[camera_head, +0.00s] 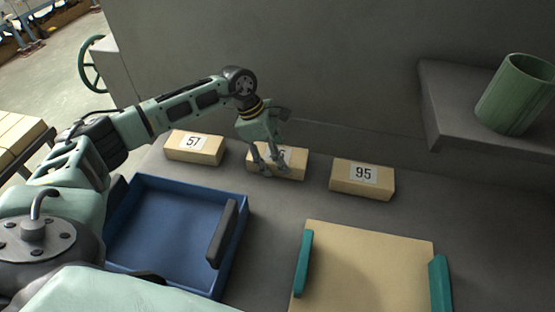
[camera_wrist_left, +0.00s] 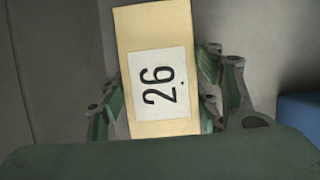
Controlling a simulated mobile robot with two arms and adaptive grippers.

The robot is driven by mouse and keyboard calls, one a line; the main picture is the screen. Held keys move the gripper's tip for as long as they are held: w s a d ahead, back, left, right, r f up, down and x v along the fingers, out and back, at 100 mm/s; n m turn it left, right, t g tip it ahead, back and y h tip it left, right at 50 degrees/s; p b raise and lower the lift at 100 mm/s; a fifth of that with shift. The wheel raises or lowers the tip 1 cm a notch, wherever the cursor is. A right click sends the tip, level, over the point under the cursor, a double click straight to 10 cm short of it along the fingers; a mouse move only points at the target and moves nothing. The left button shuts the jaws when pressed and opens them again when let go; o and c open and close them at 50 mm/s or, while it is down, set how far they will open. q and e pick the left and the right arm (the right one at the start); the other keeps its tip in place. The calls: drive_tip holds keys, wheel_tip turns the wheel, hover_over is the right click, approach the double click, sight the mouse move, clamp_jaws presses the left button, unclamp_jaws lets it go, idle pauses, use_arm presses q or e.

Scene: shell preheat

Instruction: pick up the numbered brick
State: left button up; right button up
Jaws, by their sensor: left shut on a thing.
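Three pale yellow bricks with white number labels lie in a row on the grey bench. The left one reads 57 (camera_head: 207,154), and the right one reads 95 (camera_head: 379,190). My left gripper (camera_head: 269,169) is shut on the middle brick (camera_head: 296,162), whose label is partly hidden by the fingers in the head view. In the left wrist view this brick (camera_wrist_left: 152,30) reads 26, with a finger on each side of it. I cannot tell whether it is lifted off the bench. My right gripper is not in view.
A blue tray (camera_head: 143,185) with a dark grey handle stands at the front left of the bench. A tan board (camera_head: 365,265) with teal handles lies at the front right. A green ribbed cylinder (camera_head: 515,95) stands on a raised grey ledge (camera_head: 440,125). A wall rises behind the bricks.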

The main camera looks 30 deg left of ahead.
use_arm(q)
drive_tip(key=shift+r, duration=0.1)
drive_tip(key=c, duration=0.6)
drive_tip(key=shift+w, duration=0.1)
drive_tip(key=shift+c, duration=0.2)
